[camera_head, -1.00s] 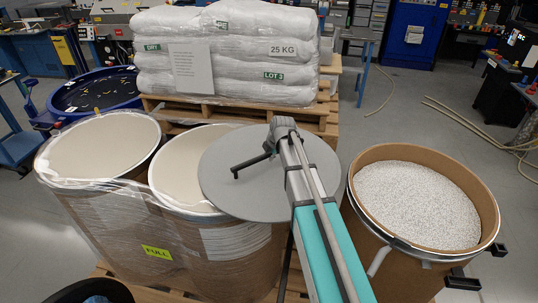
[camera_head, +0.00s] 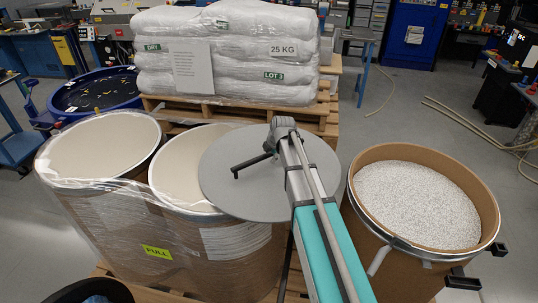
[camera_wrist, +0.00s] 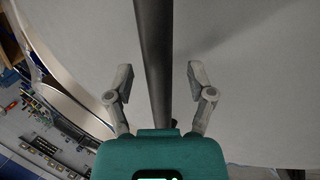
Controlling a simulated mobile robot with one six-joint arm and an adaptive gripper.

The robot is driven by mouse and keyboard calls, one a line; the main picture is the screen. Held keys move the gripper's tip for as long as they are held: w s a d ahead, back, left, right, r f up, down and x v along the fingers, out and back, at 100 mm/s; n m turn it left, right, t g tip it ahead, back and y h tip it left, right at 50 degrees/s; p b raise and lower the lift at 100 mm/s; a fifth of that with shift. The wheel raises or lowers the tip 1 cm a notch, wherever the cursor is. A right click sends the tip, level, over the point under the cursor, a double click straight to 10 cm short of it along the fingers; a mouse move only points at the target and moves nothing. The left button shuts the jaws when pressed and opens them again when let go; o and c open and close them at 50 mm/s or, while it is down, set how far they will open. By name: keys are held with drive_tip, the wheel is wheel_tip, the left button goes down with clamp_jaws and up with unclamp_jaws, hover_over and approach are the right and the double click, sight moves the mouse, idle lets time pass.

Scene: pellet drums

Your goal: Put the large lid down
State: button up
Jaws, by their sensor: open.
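The large lid (camera_head: 257,186) is a flat grey disc with a dark bar handle (camera_head: 250,162). It lies level over the right part of the wrapped drums, covering part of the middle drum's (camera_head: 185,170) opening. My gripper (camera_head: 272,143) is at the handle, above the lid's far middle. In the wrist view my gripper (camera_wrist: 159,80) is open, with one finger on each side of the dark handle bar (camera_wrist: 154,45) and gaps between. The pale lid surface (camera_wrist: 240,60) fills most of that view. What lies directly under the lid is hidden.
An open drum of speckled pellets (camera_head: 490,215) stands at the right, with latches on its rim. A wrapped drum (camera_head: 100,150) is at the left. White sacks (camera_head: 225,75) on a pallet (camera_head: 230,112) stand behind. A blue tub (camera_head: 60,110) is at back left.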

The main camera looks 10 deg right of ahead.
drive_tip(key=shift+r, duration=0.1)
drive_tip(key=p+v, duration=1.1)
drive_tip(key=v, duration=0.1)
idle(0.5)
drive_tip(key=shift+s, duration=0.15)
idle(0.6)
drive_tip(key=s+a+f+m+g+h, duration=0.1)
drive_tip(key=s+m+g, duration=0.3)
drive_tip(key=s+m, duration=1.8)
drive_tip(key=shift+s+a+f+h, duration=0.15)
drive_tip(key=shift+a+f+h, duration=0.2)
drive_tip(key=shift+a+h, duration=0.1)
